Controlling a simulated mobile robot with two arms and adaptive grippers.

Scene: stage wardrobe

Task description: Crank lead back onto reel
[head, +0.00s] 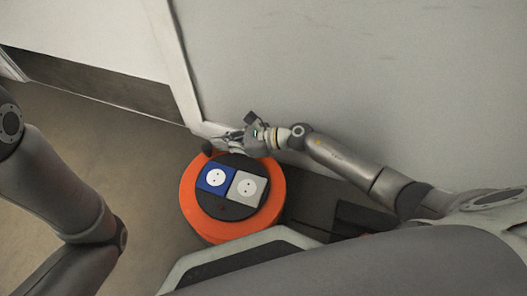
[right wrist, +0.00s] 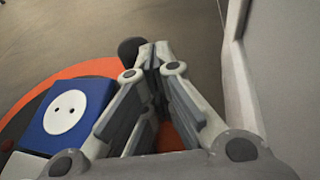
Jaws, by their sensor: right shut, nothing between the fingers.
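An orange cable reel (head: 190,196) sits on the floor in front of my base. Its black hub carries a blue socket (head: 215,178) and a grey-white socket (head: 245,189). A dark round crank knob (head: 207,147) stands at the reel's far edge. My right gripper (head: 232,138) is shut and empty over the far rim, just right of the knob. In the right wrist view the knob (right wrist: 130,48) shows just beyond and left of the shut fingertips (right wrist: 152,58); I cannot tell whether they touch. The lead is not clearly visible. My left arm shows at the left, its gripper out of view.
A grey wall panel (head: 370,80) rises close behind and right of my right arm. A white wall with a dark lower band (head: 100,85) stands at the back left. The brown floor (head: 120,160) left of the reel is clear.

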